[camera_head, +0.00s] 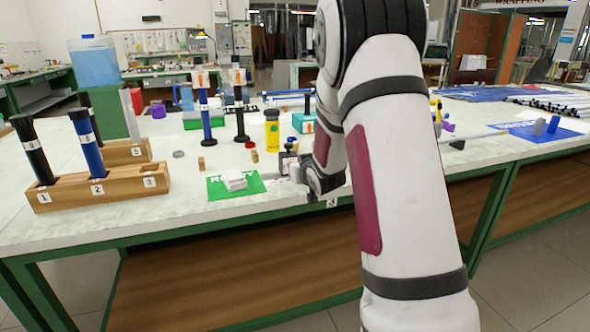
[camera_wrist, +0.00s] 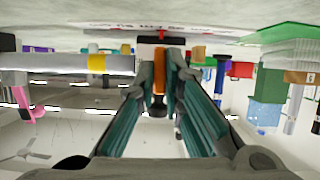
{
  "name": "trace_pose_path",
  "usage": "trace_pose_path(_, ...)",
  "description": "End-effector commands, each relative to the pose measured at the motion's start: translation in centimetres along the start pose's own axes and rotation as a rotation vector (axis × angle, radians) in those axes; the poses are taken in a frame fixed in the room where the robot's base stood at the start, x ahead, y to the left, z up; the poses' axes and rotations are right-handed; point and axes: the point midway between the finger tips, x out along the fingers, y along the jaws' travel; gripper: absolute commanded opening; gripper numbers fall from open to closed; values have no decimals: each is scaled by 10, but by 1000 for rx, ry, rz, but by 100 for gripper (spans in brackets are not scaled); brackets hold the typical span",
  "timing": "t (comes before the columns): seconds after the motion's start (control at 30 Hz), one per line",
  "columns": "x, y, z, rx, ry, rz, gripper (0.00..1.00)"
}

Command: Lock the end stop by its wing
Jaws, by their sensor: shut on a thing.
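My gripper (camera_head: 297,176) is low over the front of the table, partly hidden behind my arm in the head view. In the wrist view, which is upside down, the two teal-lined fingers (camera_wrist: 166,78) close around an orange wing (camera_wrist: 159,80). The wing sits on a dark block with a red mark, which looks like the end stop (camera_wrist: 150,41). In the head view a dark block (camera_head: 288,158) stands just beyond the gripper. The wing's exact turn is hard to read.
A wooden rack (camera_head: 125,190) with black and blue rods stands at the far left. A yellow bottle (camera_head: 272,130) and small coloured pieces stand behind.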

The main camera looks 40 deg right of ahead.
Motion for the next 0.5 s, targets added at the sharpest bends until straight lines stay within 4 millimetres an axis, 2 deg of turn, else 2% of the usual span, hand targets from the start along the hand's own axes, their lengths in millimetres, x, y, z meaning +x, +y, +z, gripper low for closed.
trace_pose_path(0.5, 0, 0, 2, 56, -2, -22, 0)
